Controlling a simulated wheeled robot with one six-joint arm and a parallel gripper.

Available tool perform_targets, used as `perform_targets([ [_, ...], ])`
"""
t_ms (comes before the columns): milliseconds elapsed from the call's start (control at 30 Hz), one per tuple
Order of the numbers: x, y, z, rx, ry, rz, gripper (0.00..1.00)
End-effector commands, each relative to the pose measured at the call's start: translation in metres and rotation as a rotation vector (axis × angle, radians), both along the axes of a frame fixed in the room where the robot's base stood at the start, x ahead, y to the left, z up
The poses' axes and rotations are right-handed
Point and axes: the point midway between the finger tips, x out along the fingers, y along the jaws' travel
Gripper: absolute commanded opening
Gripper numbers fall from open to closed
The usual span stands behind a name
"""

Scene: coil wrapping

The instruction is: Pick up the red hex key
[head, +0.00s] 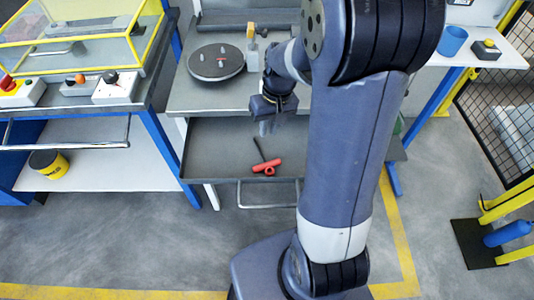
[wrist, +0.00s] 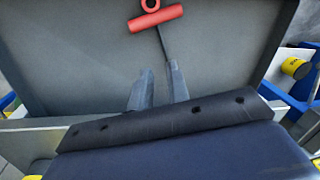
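The red hex key (head: 266,167) lies in an open grey drawer (head: 213,150). It has a red T-shaped handle with a ring and a thin dark shaft pointing toward the back of the drawer. In the wrist view the hex key (wrist: 156,18) is at the top middle, with its shaft running down toward my fingers. My gripper (head: 267,127) is above the back part of the drawer, apart from the handle. In the wrist view my gripper (wrist: 160,88) shows two grey fingers spread apart with nothing between them. The shaft's end is near the fingers.
Above the drawer is a grey worktop (head: 191,98) with a round dark turntable (head: 216,63). A drawer handle (head: 268,206) sticks out in front. A control bench (head: 75,94) stands at the left. A blue cup (head: 453,40) sits on a shelf at the right.

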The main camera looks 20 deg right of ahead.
Motion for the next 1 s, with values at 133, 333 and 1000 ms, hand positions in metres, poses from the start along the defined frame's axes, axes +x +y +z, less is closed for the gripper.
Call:
perform_targets([
  [133,-0.001,0.005,-0.026,0.002,0.006,0.0,0.17],
  [333,-0.001,0.008,-0.042,0.002,0.001,-0.002,0.17],
  [1000,0.002,0.019,-0.093,0.002,0.001,-0.002,0.17],
])
